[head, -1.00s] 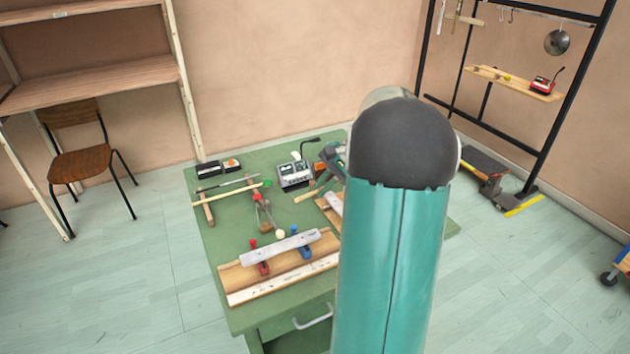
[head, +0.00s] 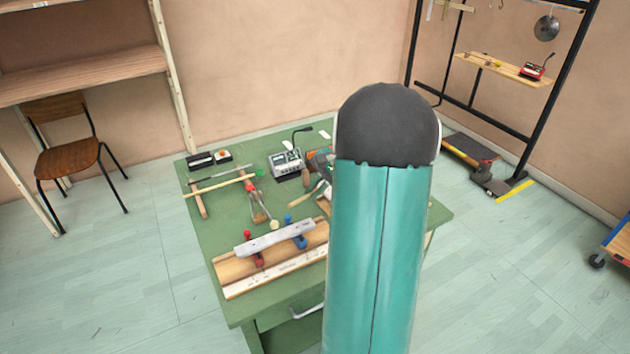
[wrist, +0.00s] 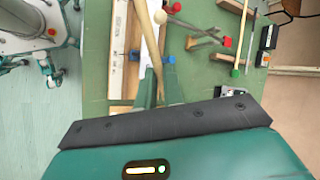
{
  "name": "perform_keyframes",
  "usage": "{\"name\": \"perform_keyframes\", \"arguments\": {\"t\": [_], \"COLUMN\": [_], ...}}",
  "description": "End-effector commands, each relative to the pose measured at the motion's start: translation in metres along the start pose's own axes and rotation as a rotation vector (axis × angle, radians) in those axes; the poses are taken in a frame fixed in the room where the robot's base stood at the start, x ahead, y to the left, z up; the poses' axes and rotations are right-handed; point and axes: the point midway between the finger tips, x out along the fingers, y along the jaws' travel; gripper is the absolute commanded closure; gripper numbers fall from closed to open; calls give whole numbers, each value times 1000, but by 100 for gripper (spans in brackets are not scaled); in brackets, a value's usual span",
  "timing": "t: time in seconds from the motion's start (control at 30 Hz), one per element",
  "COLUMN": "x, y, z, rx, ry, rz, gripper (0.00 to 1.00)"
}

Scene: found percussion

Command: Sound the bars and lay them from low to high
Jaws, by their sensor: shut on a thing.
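In the wrist view my gripper (wrist: 156,84) is shut on a pale wooden stick (wrist: 146,35), which runs up the picture between the fingers. Its far end is cut off at the frame's top. In the head view my arm hides most of the gripper. A grey metal bar (head: 272,238) lies across a red support (head: 257,260) and a blue support (head: 299,241) above a wooden board. The board has a white marked strip (head: 275,278) along its near edge. Other bars, if any, are hidden behind my arm.
The green table (head: 228,215) also holds a grey device (head: 286,163) with a bent stalk, small black boxes (head: 200,160), and clamps and sticks (head: 222,184). A chair (head: 70,155) stands left. A rack with a shelf (head: 505,70) stands right.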

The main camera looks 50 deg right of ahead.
Motion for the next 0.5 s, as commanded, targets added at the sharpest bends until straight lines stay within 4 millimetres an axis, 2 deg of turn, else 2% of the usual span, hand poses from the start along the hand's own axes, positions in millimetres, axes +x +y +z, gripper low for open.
{"name": "perform_keyframes", "arguments": {"t": [0.5], "x": [6], "y": [1], "z": [-5], "rx": [9], "ry": [-15], "rz": [2], "gripper": [100]}}
